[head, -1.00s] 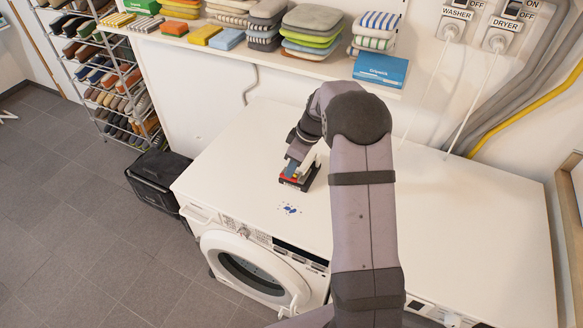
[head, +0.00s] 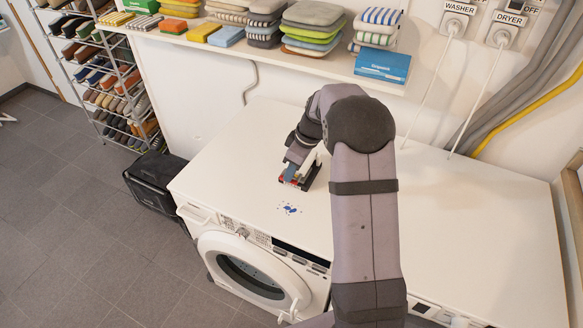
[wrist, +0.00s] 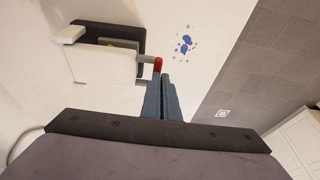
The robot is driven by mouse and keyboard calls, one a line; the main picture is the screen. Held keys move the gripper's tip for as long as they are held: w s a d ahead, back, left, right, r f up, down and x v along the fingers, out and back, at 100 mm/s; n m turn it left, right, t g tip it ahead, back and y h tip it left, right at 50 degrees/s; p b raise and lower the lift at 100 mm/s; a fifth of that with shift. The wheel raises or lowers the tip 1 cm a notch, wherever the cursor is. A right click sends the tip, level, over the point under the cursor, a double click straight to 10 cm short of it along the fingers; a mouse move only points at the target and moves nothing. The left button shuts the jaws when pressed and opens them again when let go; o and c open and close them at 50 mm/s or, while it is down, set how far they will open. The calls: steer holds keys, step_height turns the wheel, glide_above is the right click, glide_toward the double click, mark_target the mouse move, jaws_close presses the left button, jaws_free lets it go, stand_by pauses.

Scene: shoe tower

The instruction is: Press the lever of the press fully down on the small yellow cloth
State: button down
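The press (wrist: 76,61) shows in the wrist view as a white body on a dark base. Its lever ends in a red tip (wrist: 157,65). The lever's exact angle is unclear.
The press stands on a wide white top (head: 235,150) above a washing machine (head: 255,275). Blue spots (head: 289,209) mark the top in front of it. A shelf of folded cloths and a blue box (head: 382,65) runs behind. The top right of my arm is clear.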

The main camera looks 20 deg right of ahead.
step_height(320, 180, up, 4)
steer(key=p, duration=0.2)
steer(key=shift+p, duration=0.35)
steer(key=shift+d+r+b, duration=0.1)
steer(key=shift+r+b, duration=0.35)
steer(key=s+a+b+v, duration=0.1)
steer(key=b+v, duration=0.1)
steer(key=v, duration=0.7)
